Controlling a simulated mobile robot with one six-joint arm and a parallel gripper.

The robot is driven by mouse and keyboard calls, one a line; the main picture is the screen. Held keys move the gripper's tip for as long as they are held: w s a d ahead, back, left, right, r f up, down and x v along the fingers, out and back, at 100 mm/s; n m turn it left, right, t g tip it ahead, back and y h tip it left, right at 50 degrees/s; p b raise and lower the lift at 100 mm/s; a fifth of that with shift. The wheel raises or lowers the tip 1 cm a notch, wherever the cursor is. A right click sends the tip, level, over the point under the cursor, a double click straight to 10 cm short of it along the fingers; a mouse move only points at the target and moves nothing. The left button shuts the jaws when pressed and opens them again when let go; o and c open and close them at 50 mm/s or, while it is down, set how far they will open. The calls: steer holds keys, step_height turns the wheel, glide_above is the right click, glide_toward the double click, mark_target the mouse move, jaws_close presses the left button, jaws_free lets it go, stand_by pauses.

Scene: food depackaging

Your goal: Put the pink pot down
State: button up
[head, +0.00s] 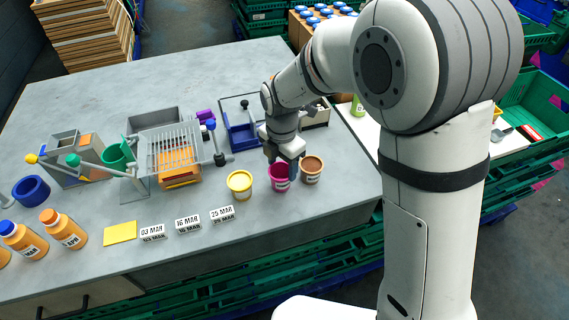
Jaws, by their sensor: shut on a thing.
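The pink pot (280,183) stands upright near the right end of the grey table's front edge, between the yellow pot (240,184) and the brown pot (311,170). My gripper (279,162) reaches down from above and is shut on the pink pot, at its rim. The fingertips are small and partly hidden by the wrist. I cannot tell whether the pot's base touches the table.
The grey table (100,215) has date blocks (187,225) and a yellow sponge-like block (120,232) at the front. A wire rack (172,145) and a blue-based device (240,133) stand behind. Orange bottles (64,229) stand at left. Bare table lies before the pots.

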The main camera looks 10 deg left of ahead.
mark_target(283, 170)
steer(key=shift+f, duration=0.1)
steer(key=shift+f, duration=0.1)
steer(key=o, duration=1.5)
steer(key=shift+c, duration=0.2)
step_height(283, 170, up, 12)
steer(key=b, duration=0.1)
steer(key=s+d+m+t, duration=0.1)
steer(key=s+d+m, duration=0.3)
steer(key=d+m, duration=0.5)
steer(key=s+d+m+t, duration=0.1)
steer(key=s+d+m, duration=0.4)
steer(key=d+m, duration=0.4)
steer(key=s+d+r+m+t, duration=0.1)
steer(key=s+d+m, duration=0.4)
steer(key=d+m, duration=0.4)
steer(key=m, duration=0.2)
steer(key=shift+s+d+m, duration=0.15)
steer(key=shift+d+m, duration=0.15)
steer(key=shift+d, duration=0.1)
